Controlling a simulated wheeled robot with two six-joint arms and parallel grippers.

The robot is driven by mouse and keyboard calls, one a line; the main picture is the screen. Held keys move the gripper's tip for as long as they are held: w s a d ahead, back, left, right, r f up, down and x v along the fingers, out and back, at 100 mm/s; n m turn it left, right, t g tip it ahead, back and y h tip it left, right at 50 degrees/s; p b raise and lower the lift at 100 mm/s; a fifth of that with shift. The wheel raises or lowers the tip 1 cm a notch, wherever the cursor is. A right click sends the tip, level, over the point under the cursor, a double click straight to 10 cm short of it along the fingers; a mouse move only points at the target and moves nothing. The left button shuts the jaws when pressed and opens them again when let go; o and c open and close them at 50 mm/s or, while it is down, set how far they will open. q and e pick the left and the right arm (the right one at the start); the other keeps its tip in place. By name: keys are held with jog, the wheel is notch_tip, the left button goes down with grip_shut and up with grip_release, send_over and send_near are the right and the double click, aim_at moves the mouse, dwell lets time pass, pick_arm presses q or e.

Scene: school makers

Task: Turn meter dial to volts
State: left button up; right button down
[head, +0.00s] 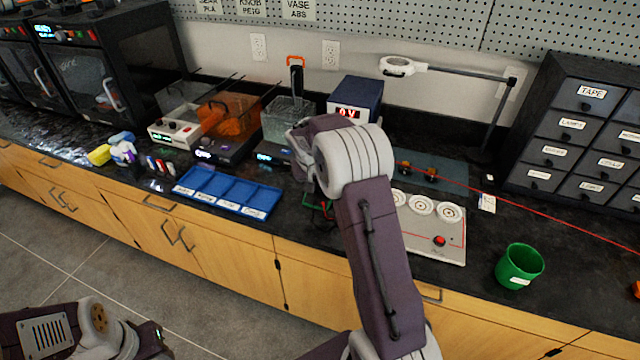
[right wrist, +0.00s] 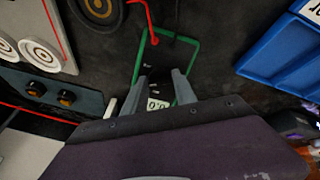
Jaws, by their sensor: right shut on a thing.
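The meter (right wrist: 187,52) has a green rim and a dark face, and lies on the black bench top. In the right wrist view its small display (right wrist: 158,103) reads what looks like 0.0. My right gripper (right wrist: 160,76) is over the meter face, its two fingers shut on the dark dial. The dial's pointer and the range marks are too dark to read. In the head view my right arm hides the gripper and most of the meter; a bit of green rim (head: 319,205) shows. Only part of my left arm shows at the lower left, its fingers out of view.
A red lead (right wrist: 152,18) runs from the meter. A panel with round dials and a red button (head: 440,241) lies to the right, a blue tray (head: 225,190) to the left. A green cup (head: 520,265) stands near the front edge. A power supply (head: 355,100) stands behind.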

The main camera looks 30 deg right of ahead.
dwell(0.3)
jog(key=c, duration=1)
grip_release()
jog(key=p+v, duration=0.1)
jog(key=v, duration=0.8)
